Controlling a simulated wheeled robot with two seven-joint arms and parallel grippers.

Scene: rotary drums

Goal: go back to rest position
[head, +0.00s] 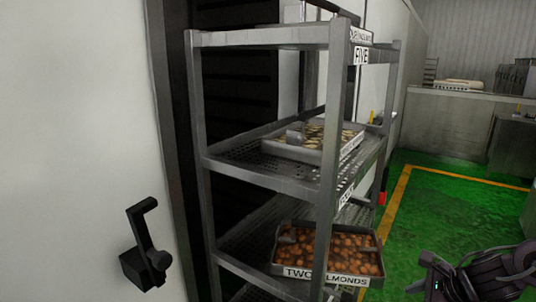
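A dark robot arm part of mine (480,277), with loops of cable, shows at the lower right corner, over the green floor. It comes in from the right, so it is on my right side. I cannot make out its fingertips or whether it holds anything. My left arm and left gripper are not in view.
A grey metal rack (265,37) stands in the middle. A tray of pale pieces (316,140) is on its middle shelf, and a tray of brown almonds (328,254) is lower. A black lever handle (147,248) is on the white panel at left. Green floor (440,205) is clear at right.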

